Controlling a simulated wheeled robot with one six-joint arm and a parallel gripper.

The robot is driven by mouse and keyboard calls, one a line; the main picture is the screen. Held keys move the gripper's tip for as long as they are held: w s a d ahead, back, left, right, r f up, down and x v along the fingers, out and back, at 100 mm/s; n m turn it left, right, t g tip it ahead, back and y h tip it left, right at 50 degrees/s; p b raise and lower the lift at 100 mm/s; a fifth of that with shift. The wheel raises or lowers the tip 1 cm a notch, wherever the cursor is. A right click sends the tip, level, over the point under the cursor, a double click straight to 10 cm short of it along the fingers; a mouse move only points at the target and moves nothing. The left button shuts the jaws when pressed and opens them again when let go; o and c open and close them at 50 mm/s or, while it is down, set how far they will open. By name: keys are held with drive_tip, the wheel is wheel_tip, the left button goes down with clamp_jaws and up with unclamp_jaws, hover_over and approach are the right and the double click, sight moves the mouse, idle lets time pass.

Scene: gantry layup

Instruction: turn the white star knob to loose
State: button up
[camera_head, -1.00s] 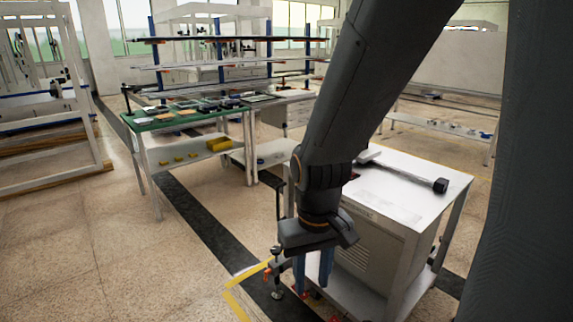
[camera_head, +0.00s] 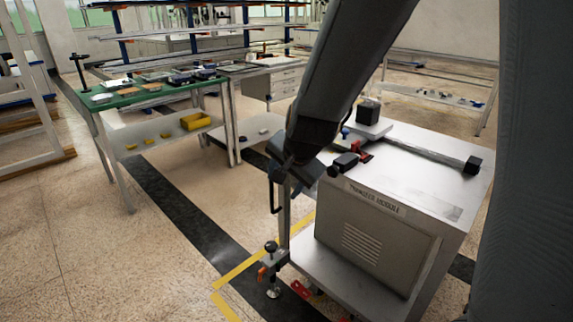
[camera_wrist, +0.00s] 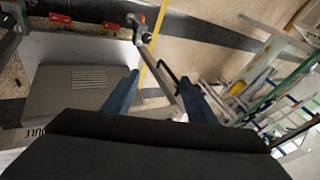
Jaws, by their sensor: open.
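I cannot make out a white star knob in either view. My gripper (camera_head: 290,176) is open in front of the left corner of the grey cabinet cart. Its two blue fingers (camera_wrist: 157,85) stand wide apart in the wrist view. A slim metal post with a thin black handle lies between and beyond them, and I see no contact. A clamp-like fitting (camera_head: 271,262) with a black knob on top and an orange tip sits low on the post; it also shows in the wrist view (camera_wrist: 140,30). My arm hides part of the cart's top.
The cabinet cart (camera_head: 372,250) has a light top (camera_head: 425,180) carrying a bar with a black end block (camera_head: 473,165). Red clamps (camera_head: 300,290) sit at its lower shelf. A green-topped bench (camera_head: 135,97) with a yellow bin (camera_head: 196,121) stands behind left. The floor at left is clear.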

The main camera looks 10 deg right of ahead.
drive_tip(key=w+a+m+t+h+b, duration=0.2)
drive_tip(key=w+m+t+h+b, duration=0.7)
drive_tip(key=w+m, duration=1.1)
wheel_tip(320, 180, down, 5)
drive_tip(key=s+m+g+h+b, duration=0.1)
drive_tip(key=m+g+h+b, duration=0.55)
drive_tip(key=m+b, duration=0.9)
drive_tip(key=w+d+m+p, duration=0.2)
drive_tip(key=w+d+m, duration=0.1)
drive_tip(key=d, duration=0.4)
drive_tip(key=shift+w+t+p, duration=0.35)
drive_tip(key=shift+w+t, duration=0.1)
drive_tip(key=shift+w, duration=0.1)
drive_tip(key=shift+d+m+h, duration=0.1)
drive_tip(key=shift+m+h, duration=0.15)
drive_tip(key=c, duration=1.1)
drive_tip(key=shift+o, duration=0.2)
